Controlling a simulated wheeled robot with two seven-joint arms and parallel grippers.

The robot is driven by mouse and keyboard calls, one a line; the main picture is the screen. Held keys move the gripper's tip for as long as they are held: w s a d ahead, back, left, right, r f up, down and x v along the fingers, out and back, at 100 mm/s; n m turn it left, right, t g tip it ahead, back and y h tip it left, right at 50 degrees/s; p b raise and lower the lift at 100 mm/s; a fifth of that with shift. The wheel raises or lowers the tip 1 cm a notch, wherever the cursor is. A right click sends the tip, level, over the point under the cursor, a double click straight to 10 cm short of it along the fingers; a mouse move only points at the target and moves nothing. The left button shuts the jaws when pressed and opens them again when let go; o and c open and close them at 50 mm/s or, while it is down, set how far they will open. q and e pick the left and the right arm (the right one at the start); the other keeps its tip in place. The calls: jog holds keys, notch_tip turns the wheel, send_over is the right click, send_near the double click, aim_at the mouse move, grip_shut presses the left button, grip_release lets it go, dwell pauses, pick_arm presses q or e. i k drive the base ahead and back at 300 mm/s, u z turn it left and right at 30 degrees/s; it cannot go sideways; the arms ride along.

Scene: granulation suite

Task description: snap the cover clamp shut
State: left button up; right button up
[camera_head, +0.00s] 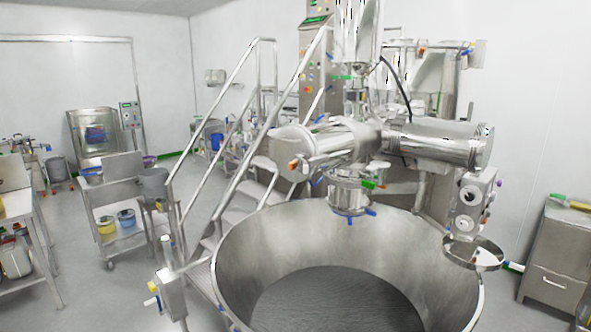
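A large steel machine stands at the centre, with a horizontal cylinder (330,145) and a second cylinder (440,142) to its right. A small orange-tipped handle (294,164) sticks out at the left cylinder's end. A green-and-orange lever (370,184) sits below the cylinders, above a short outlet with blue handles (350,208). I cannot tell which of these fittings is the cover clamp, or whether it is open or shut. Neither of my grippers shows in the head view.
A wide open steel bowl (350,245) fills the front. Railed steel steps (225,210) stand left of the machine. A steel trolley (115,188) and a table (18,205) stand further left; a cabinet (555,265) is at right. Grey floor (105,300) is clear at front left.

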aim_at(294, 164)
jog(key=k, duration=0.45)
jog(key=u, duration=1.6)
jog(key=i, duration=2.35)
jog(key=z, duration=3.35)
